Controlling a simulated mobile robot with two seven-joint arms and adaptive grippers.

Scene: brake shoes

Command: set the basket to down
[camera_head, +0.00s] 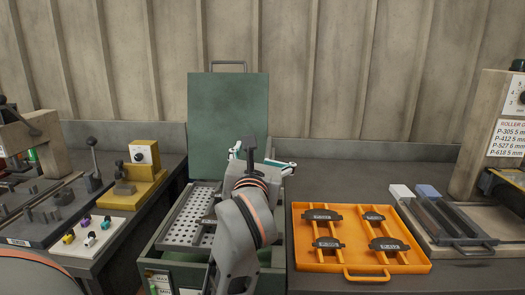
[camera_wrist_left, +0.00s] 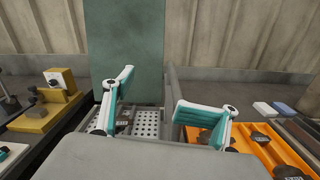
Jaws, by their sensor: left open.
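The basket (camera_head: 186,222) is a grey perforated metal tray in the open dark green box (camera_head: 270,257), whose green lid (camera_head: 228,115) stands upright behind it. My left arm hides the basket's right part, and how deep it sits is hard to tell. In the left wrist view the basket (camera_wrist_left: 147,125) shows between the fingers, with dark metal parts at its left. My left gripper (camera_head: 262,160) is open and empty above the back of the box, with white and teal fingers spread apart. It also shows in the left wrist view (camera_wrist_left: 153,92). My right gripper is out of view.
An orange tray (camera_head: 350,258) with several dark brake shoes lies right of the box. Beyond it is a grey tray (camera_head: 445,228) with long dark bars. A yellow device (camera_head: 143,180) and a white block with coloured knobs (camera_head: 92,235) stand left.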

